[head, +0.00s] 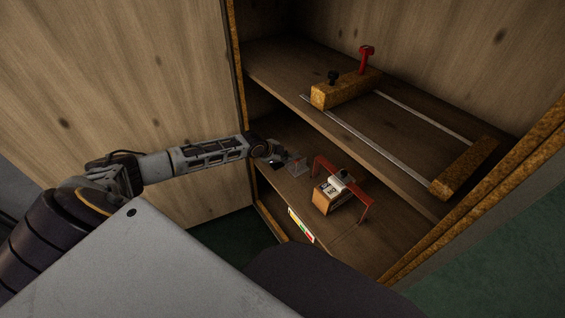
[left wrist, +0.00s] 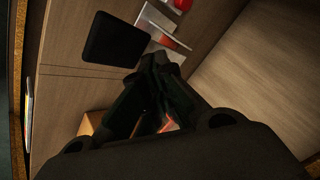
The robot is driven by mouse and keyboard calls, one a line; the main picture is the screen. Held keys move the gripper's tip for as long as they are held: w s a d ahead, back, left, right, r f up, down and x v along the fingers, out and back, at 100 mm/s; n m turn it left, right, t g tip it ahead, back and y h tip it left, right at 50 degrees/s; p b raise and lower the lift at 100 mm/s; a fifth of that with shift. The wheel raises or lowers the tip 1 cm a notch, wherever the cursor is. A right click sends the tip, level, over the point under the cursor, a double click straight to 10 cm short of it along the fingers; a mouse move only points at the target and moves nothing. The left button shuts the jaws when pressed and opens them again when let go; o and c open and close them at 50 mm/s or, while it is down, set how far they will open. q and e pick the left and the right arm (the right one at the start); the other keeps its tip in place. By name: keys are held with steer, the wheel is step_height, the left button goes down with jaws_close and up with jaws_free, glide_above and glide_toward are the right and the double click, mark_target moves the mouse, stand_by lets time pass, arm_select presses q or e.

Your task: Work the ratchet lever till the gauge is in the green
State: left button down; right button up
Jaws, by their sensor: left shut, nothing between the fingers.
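A colour-banded gauge strip (head: 301,225) is on the front edge of the lower shelf; its pointer is too small to read. The strip also shows edge-on at the left of the left wrist view (left wrist: 28,115). A red bar frame (head: 358,190) stands over an orange block with a white label (head: 331,195) on the lower shelf. I cannot tell which red part is the ratchet lever. My left gripper (head: 277,153) is shut and empty, above the left part of the lower shelf, beside a small grey plate with red (head: 296,161). My right gripper is not in view.
The upper shelf (head: 290,75) overhangs the lower one. It bears a wooden block (head: 345,90) with a black knob and a red post (head: 366,58), two metal rails and a second block (head: 465,168). A dark flat square (left wrist: 115,40) lies near my fingers. The cabinet's left panel (head: 130,90) is close.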

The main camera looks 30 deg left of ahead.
mark_target(286, 163)
arm_select(q)
steer(key=shift+s+a+f+b, duration=0.15)
steer(key=shift+f+b, duration=0.15)
steer(key=shift+f, duration=0.55)
steer(key=shift+s+d+f+b, duration=0.1)
steer(key=shift+f+b, duration=0.15)
steer(key=shift+f, duration=0.55)
stand_by(2.3)
steer(key=shift+r, duration=0.15)
steer(key=shift+w+r+p, duration=0.15)
steer(key=shift+r+p, duration=0.85)
steer(key=shift+r, duration=0.1)
steer(key=shift+w+r+p, duration=0.15)
steer(key=shift+r+p, duration=0.85)
steer(key=shift+r, duration=0.05)
steer(key=shift+w+r+p, duration=0.15)
steer(key=shift+r+p, duration=2.15)
steer(key=shift+r, duration=0.2)
steer(key=shift+d+f, duration=0.1)
steer(key=shift+d, duration=0.1)
